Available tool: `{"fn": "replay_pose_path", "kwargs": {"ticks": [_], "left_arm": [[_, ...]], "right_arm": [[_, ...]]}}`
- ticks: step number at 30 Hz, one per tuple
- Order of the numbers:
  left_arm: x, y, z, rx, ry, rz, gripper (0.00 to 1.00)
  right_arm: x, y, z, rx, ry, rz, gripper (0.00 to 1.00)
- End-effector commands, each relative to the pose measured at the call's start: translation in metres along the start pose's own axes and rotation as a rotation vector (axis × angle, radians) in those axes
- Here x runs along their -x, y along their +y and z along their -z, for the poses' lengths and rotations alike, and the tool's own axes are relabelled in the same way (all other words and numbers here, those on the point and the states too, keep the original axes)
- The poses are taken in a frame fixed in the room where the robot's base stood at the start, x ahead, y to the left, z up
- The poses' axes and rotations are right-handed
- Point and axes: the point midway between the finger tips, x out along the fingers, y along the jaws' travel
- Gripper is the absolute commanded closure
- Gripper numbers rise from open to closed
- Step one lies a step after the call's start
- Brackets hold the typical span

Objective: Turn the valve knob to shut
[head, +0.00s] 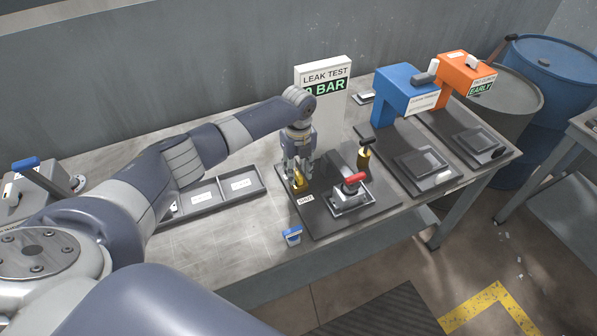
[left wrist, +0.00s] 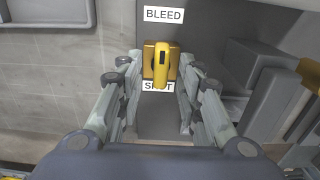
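The yellow valve knob (head: 299,182) sits at the left side of the dark leak-test base plate (head: 318,222), with a "SHUT" label (head: 306,200) in front of it. In the left wrist view the knob (left wrist: 163,68) is an elongated handle lying lengthwise between the "BLEED" label (left wrist: 164,15) and the "SHUT" label, which it partly covers. My left gripper (head: 298,178) points down over the knob. In the left wrist view its fingers (left wrist: 160,72) are spread on both sides of the knob, with gaps visible. My right gripper is not in view.
A "LEAK TEST" panel (head: 323,78) showing a green BAR readout stands behind the knob. A red-handled clamp (head: 352,188) and a black-topped post (head: 365,152) are close on the right. A small blue-topped item (head: 292,236) lies near the front edge. A compartment tray (head: 240,186) is at left.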

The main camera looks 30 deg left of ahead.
Motion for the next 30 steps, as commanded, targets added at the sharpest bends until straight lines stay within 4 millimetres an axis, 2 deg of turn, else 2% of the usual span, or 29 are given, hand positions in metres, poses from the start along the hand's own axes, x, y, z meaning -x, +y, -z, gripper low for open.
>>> {"fn": "replay_pose_path", "kwargs": {"ticks": [6, 14, 15, 19, 30], "left_arm": [[-0.018, -0.001, 0.000, 0.000, 0.000, 0.001, 0.67], [-0.020, -0.001, 0.000, 0.000, -0.001, 0.001, 0.67], [-0.020, -0.001, 0.000, 0.000, -0.001, 0.001, 0.69], [-0.020, 0.000, 0.000, 0.000, -0.001, 0.001, 0.98], [-0.019, 0.000, 0.000, 0.017, -0.001, 0.001, 1.00]], "right_arm": [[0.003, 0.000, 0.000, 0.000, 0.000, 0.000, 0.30], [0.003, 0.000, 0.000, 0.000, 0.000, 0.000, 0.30], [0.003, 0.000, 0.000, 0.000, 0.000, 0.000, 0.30], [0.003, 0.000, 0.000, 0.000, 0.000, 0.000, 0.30], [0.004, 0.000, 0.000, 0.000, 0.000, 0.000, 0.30]]}}
